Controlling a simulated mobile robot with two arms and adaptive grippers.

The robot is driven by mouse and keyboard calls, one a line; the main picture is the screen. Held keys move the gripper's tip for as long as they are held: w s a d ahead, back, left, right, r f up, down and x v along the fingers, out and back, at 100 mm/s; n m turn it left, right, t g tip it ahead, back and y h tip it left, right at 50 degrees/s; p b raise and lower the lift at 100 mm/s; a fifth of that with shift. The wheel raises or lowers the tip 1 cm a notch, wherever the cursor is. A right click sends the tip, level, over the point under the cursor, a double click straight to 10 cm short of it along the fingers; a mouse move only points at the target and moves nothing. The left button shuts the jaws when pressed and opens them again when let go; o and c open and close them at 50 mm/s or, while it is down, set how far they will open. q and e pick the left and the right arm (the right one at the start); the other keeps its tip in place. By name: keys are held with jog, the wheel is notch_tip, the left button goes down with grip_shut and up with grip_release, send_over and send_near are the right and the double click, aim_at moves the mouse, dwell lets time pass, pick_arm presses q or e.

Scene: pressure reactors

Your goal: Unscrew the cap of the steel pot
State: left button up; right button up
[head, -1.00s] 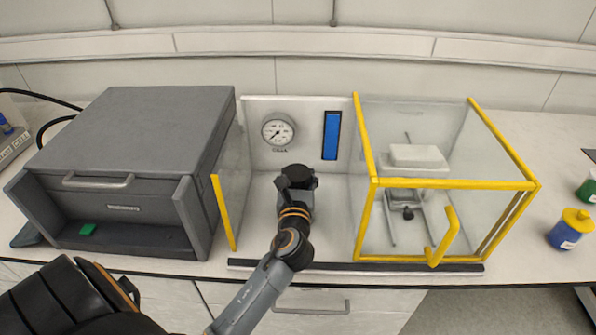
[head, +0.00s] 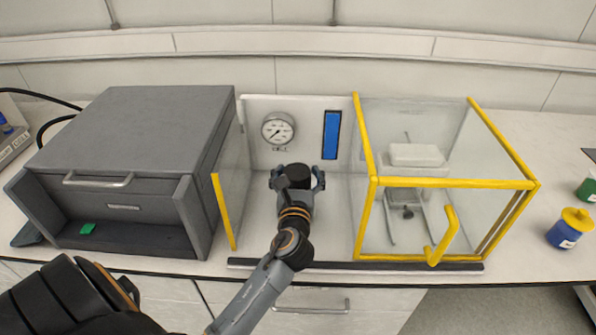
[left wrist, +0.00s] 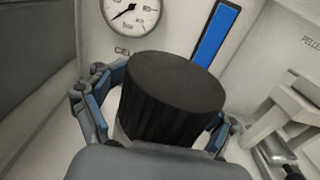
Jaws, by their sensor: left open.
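The steel pot's black ribbed cap (left wrist: 172,95) fills the middle of the left wrist view. In the head view the cap (head: 298,171) shows just beyond my left gripper. A sliver of the pale pot body (left wrist: 121,134) shows below the cap; the rest is hidden. My left gripper (head: 298,180) is open, with a finger on each side of the cap. In the left wrist view the gripper (left wrist: 160,110) has its blue-padded fingers spread, with a gap at least on the left. My right gripper is not in view.
The pot's bay has a pressure gauge (head: 278,129) and blue strip (head: 331,135) on its back wall. A yellow-framed clear enclosure (head: 455,184) stands close on the right. A yellow-edged panel (head: 224,212) and grey cabinet (head: 125,150) stand on the left.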

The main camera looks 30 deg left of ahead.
pick_arm(q)
jog(key=v, duration=1.2)
